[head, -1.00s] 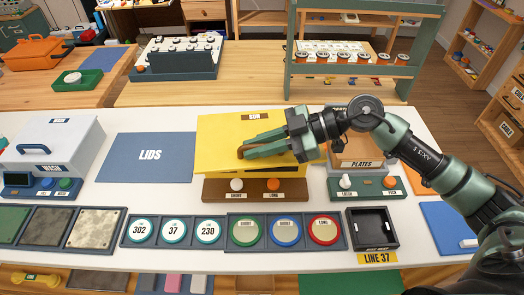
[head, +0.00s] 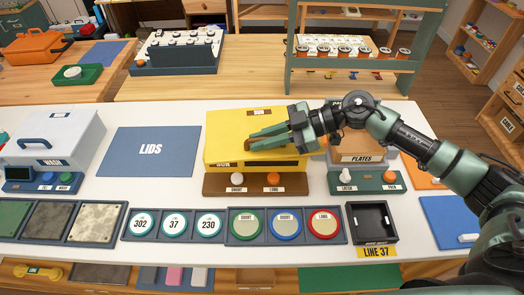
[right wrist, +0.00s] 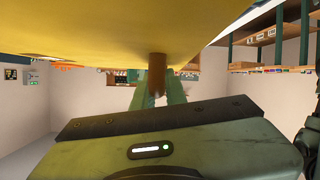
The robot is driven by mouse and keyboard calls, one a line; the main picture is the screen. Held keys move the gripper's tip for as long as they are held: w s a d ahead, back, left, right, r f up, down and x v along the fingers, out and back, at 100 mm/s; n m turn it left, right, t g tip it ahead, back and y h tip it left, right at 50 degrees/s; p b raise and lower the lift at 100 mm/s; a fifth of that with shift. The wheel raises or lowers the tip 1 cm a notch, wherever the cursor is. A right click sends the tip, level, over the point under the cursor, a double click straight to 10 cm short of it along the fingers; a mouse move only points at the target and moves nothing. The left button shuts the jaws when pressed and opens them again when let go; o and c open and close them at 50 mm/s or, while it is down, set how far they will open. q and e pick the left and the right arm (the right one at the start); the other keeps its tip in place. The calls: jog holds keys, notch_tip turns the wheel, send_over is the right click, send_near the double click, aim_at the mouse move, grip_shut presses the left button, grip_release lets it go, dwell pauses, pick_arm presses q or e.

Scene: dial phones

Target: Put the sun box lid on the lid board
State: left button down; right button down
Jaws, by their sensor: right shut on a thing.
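The yellow sun box lid (head: 233,130) is over the sun box (head: 240,168), whose front with a SUN label shows as a narrow strip below the lid's front edge. I cannot tell whether there is a gap between them. My right gripper (head: 262,142) reaches in from the right and is shut on the lid's brown handle. In the right wrist view the brown handle (right wrist: 157,66) is between the green fingers, against the yellow lid (right wrist: 130,25). The lid board (head: 150,153), a flat blue panel marked LIDS, lies bare to the left. My left gripper is out of view.
The white wash box (head: 60,135) stands left of the lid board. A brown switch base (head: 255,184) is in front of the sun box, and the plates box (head: 362,145) stands close on its right. Trays with round dials (head: 240,240) line the front.

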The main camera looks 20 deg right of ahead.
aim_at(272, 150)
jog(key=shift+f, duration=0.4)
notch_tip(272, 150, down, 4)
jog(key=shift+p, duration=0.8)
jog(key=shift+f, duration=0.25)
jog(key=c, duration=1.4)
grip_release()
jog(key=shift+f, duration=0.1)
jog(key=shift+c, duration=0.2)
